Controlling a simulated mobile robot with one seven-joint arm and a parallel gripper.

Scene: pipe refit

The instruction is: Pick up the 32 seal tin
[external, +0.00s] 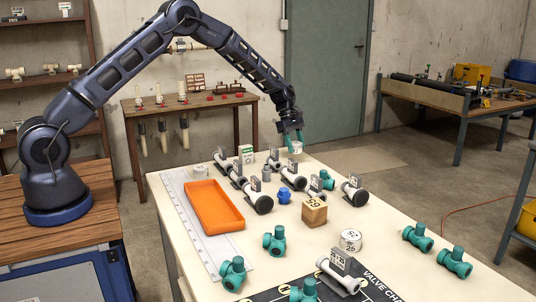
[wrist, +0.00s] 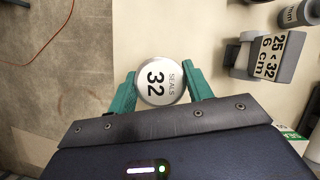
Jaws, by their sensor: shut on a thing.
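The 32 seal tin (wrist: 158,84) is a round white-topped tin marked "SEALS 32" in the wrist view. My gripper (wrist: 161,88) has its two green fingers on either side of the tin and is shut on it. In the external view the tin (external: 295,147) hangs at the fingertips of my gripper (external: 291,140), near the far edge of the white table. Whether it touches the tabletop cannot be told.
In the wrist view a labelled fitting (wrist: 265,55) stands right of my gripper.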

